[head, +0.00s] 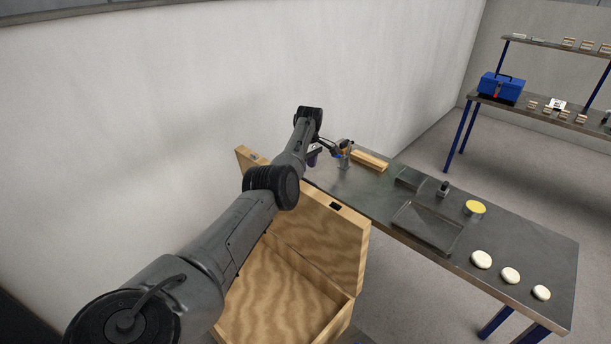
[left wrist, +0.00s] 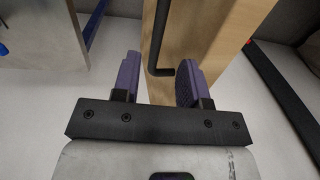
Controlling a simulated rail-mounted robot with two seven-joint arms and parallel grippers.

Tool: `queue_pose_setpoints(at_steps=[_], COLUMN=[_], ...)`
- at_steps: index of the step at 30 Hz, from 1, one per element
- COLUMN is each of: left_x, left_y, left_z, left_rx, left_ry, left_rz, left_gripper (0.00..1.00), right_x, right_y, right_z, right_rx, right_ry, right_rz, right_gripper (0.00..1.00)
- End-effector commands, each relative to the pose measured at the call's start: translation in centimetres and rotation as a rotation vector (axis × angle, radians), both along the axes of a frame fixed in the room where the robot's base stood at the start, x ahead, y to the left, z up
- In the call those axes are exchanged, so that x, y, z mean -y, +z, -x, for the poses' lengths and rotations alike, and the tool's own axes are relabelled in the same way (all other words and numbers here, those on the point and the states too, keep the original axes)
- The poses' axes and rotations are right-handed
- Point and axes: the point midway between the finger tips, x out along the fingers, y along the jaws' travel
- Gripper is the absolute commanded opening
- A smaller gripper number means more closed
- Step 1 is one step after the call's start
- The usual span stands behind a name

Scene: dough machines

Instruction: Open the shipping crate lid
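The wooden shipping crate (head: 275,290) stands at the lower middle of the head view, and I see down into its interior. Its lid (head: 325,240) is raised, standing steeply up, with a small black fitting (head: 336,206) on its top edge. My left arm reaches across the crate, and my left gripper (head: 313,157) is past the lid, mostly hidden by the arm. In the left wrist view its two purple fingers are apart, with a wooden panel (left wrist: 205,35) and the lower end of a black bar handle (left wrist: 163,71) between them. My right gripper is not shown.
A metal table (head: 515,250) beside the crate holds a tray (head: 428,226), several pale dough rounds (head: 481,260), a yellow-topped container (head: 475,208) and a wooden block (head: 370,161). A wall (head: 150,90) runs behind. A shelf with a blue toolbox (head: 502,88) stands far right.

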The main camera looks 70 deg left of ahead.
Motion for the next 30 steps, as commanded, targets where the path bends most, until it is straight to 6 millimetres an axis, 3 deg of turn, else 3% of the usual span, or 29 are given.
queue_pose_setpoints(at_steps=[6, 12, 30], left_x=[-0.2, -0.2, -0.3], left_y=[4.4, 6.4, 7.4], left_z=[-0.4, -0.5, -0.6], left_rx=[0.003, 0.001, -0.002], left_ry=[0.0, -0.001, 0.0], left_rz=[0.001, 0.002, 0.001], left_gripper=[0.4, 0.4, 0.4], right_x=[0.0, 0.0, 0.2], right_y=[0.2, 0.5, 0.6], right_z=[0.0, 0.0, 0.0], right_rx=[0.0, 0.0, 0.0], right_ry=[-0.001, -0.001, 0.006], right_rz=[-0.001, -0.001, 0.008], right_gripper=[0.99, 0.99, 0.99])
